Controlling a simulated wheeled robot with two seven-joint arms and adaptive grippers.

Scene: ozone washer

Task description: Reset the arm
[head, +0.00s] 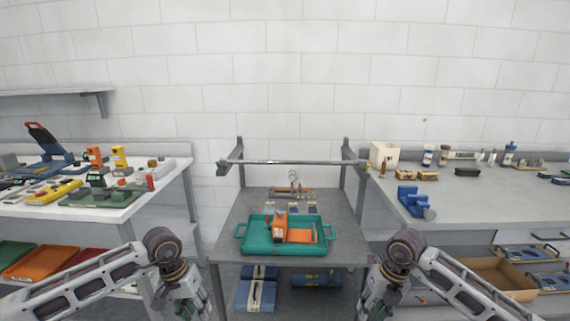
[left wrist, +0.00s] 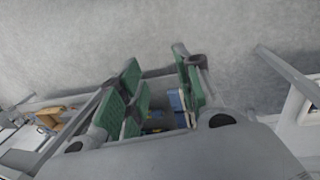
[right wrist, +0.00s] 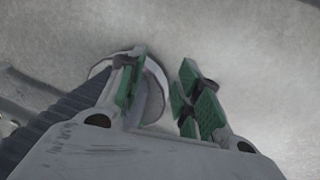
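Both of my arms come in at the bottom of the head view, bent at the elbow, with the forearms pointing down. My left gripper (left wrist: 163,92) shows two green-padded fingers spread apart in the left wrist view, with nothing held between them. My right gripper (right wrist: 164,88) also has its green-padded fingers apart and empty in the right wrist view. In the head view both hands are near or beyond the bottom edge, beside the grey cart (head: 232,218), and their fingertips cannot be made out clearly. Neither gripper visibly touches an object.
A teal tray (head: 258,244) holding an orange device (head: 280,228) sits on the cart. Blue items (head: 255,295) lie on its lower shelf. A left table (head: 110,212) and a right table (head: 400,205) carry tools and parts. An open cardboard box (head: 500,275) stands below right.

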